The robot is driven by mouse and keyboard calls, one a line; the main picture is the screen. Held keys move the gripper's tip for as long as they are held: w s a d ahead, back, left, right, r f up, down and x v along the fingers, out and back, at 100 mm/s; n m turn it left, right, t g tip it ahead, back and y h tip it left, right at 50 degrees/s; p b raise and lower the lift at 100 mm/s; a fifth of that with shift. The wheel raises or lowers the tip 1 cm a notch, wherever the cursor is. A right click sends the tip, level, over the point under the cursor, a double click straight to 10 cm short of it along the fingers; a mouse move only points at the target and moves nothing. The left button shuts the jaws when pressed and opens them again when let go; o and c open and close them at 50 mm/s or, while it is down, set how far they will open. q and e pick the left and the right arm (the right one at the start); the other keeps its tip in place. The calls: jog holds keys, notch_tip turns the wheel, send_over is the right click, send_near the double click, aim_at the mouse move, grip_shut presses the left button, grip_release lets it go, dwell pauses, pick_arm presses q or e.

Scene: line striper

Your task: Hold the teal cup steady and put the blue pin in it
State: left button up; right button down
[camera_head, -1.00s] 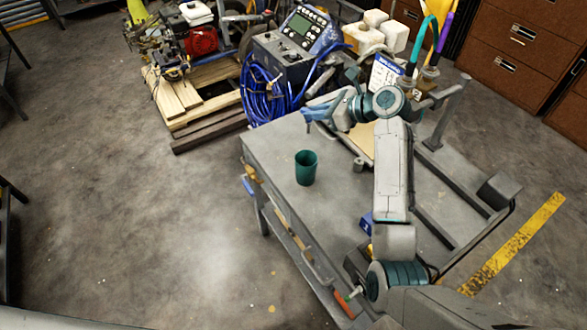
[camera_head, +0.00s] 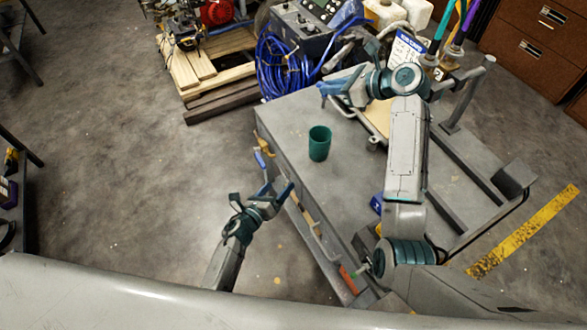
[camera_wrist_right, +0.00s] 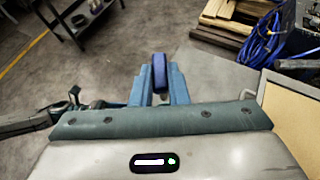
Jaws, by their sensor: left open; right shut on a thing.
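The teal cup (camera_head: 319,143) stands upright on the grey cart top (camera_head: 345,180), near its left edge; nothing touches it. My right gripper (camera_head: 329,90) is above the far end of the cart, beyond the cup. In the right wrist view the right gripper (camera_wrist_right: 160,80) is shut on the blue pin (camera_wrist_right: 160,70), which sticks up between the fingertips. My left gripper (camera_head: 277,188) is open and empty, beside the cart's left edge, left of and nearer than the cup. The inside bottom of the cup is hidden.
A blue item (camera_head: 377,203) sits on the cart near my right arm. Clamps and tools hang along the cart's left side. A pallet (camera_head: 215,85) and a coiled blue hose (camera_head: 283,65) lie behind. The cart top around the cup is clear.

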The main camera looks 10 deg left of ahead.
aim_at(325, 140)
pick_arm(q)
jog(key=w+d+r+m+h, duration=0.1)
jog(key=r+m, duration=0.1)
jog(key=m, duration=0.1)
jog(key=w+d+r+m+h, duration=0.1)
jog(key=d+r+m, duration=0.1)
jog(key=r+m, duration=0.1)
jog(key=w+d+r+m+h, duration=0.1)
jog(key=d+r+m, duration=0.1)
jog(key=r+m, duration=0.1)
jog(key=shift+d+r, duration=0.1)
jog(key=shift+d, duration=0.15)
jog(key=x, duration=1.1)
jog(key=shift+w+d, duration=0.25)
jog(key=shift+c, duration=0.2)
